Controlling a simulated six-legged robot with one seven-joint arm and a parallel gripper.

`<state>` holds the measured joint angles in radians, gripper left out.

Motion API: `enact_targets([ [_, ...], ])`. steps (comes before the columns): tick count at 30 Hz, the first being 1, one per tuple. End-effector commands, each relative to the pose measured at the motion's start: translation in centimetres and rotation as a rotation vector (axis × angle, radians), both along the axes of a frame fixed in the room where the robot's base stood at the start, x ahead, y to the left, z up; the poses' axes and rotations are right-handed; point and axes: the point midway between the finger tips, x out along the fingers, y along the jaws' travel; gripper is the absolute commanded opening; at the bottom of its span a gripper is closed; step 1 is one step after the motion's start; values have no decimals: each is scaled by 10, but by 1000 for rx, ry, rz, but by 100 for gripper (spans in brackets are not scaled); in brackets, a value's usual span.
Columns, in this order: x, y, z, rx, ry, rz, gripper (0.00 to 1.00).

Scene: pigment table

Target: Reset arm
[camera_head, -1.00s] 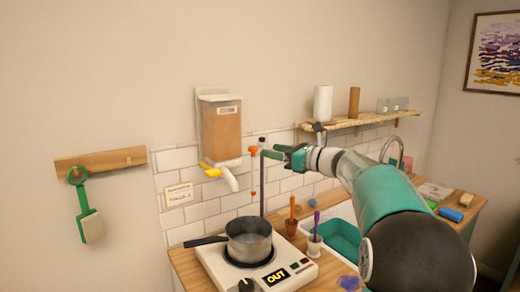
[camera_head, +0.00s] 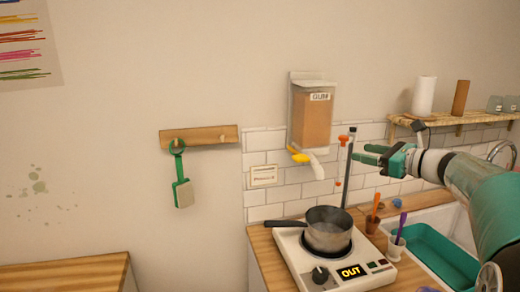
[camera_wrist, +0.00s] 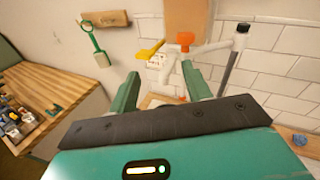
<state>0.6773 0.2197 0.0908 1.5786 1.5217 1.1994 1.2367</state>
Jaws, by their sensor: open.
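My gripper (camera_head: 368,154) is open and empty in the head view, with its two green fingers pointing left. It is raised above the counter, in front of the tiled wall and just right of a dark upright rod (camera_head: 347,175). In the wrist view my gripper (camera_wrist: 165,90) shows its two fingers apart, with nothing between them. My arm reaches in from the right side of the head view.
A gum dispenser (camera_head: 312,115) hangs behind. A wooden rail (camera_head: 199,137) holds a green-handled tool (camera_head: 182,190). Brush cups and a teal basin (camera_head: 440,258) are right.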

Motion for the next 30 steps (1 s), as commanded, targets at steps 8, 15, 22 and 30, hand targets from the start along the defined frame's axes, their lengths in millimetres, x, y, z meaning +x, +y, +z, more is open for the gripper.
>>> enact_targets([
  [8,-90,136,-57,-712,-38,309,49],
  [15,-194,186,-115,-1328,-191,681,49],
  [22,-283,189,-166,-1862,-429,1097,49],
  [30,-326,175,-196,-2181,-621,1399,49],
])
